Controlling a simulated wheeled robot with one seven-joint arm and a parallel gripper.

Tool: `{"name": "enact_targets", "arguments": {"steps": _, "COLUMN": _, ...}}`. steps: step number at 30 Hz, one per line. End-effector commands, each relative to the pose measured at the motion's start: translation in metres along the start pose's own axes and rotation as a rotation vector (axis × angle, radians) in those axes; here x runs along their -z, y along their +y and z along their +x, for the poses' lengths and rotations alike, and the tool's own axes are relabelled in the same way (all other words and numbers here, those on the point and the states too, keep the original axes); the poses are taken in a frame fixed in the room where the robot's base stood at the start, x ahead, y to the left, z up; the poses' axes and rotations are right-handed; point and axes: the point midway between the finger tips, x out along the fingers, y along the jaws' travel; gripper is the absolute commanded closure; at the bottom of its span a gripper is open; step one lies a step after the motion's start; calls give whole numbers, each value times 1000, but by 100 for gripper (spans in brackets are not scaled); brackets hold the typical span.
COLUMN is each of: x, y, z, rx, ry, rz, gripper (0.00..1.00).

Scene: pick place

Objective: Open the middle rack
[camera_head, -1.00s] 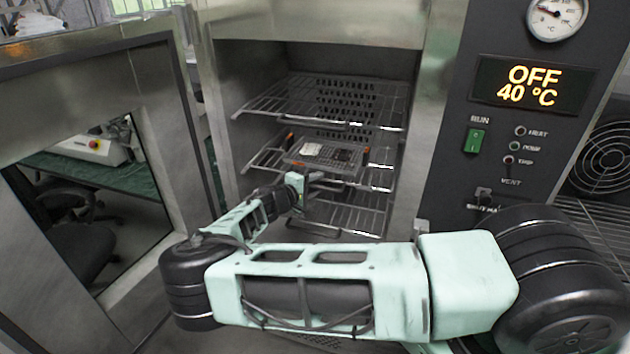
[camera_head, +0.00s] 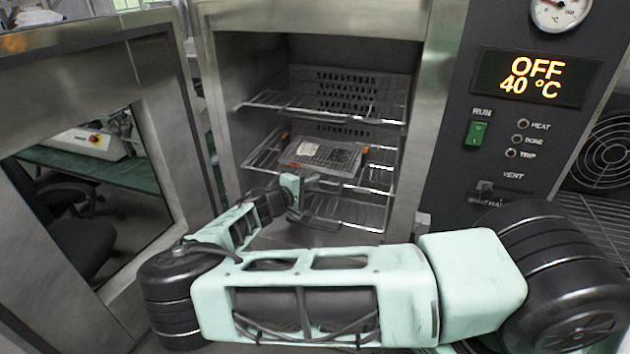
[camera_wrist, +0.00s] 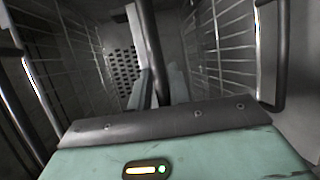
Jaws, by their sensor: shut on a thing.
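The middle rack (camera_head: 378,178) is a wire shelf in the open oven, carrying a dark flat tray (camera_head: 325,157) with orange marks. It appears to stick out a little at the front. My gripper (camera_head: 304,188) is at its front edge and shut on its front bar. In the wrist view a dark bar (camera_wrist: 149,45), seemingly the rack's handle, runs upright through the middle into my gripper (camera_wrist: 160,98). The fingertips are mostly hidden in both views.
The top rack (camera_head: 330,104) is above and the bottom rack (camera_head: 350,212) below, close to my gripper. The oven door (camera_head: 170,130) stands open on the left. The control panel (camera_head: 505,130) is on the right and reads OFF, 40 °C.

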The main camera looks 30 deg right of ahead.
Motion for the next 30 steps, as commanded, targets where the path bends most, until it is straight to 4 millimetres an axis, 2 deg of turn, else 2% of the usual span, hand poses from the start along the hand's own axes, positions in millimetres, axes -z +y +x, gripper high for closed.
{"name": "enact_targets", "arguments": {"steps": 1, "x": -4, "y": -12, "z": -13, "rx": 12, "ry": 7, "rz": -4, "gripper": 100}}
{"name": "enact_targets", "arguments": {"steps": 18, "x": -62, "y": -43, "z": -153, "rx": 14, "ry": 10, "rz": -4, "gripper": 100}}
{"name": "enact_targets", "arguments": {"steps": 24, "x": -78, "y": -50, "z": -190, "rx": 14, "ry": 8, "rz": -4, "gripper": 100}}
{"name": "enact_targets", "arguments": {"steps": 30, "x": -88, "y": -55, "z": -214, "rx": 14, "ry": 8, "rz": -4, "gripper": 100}}
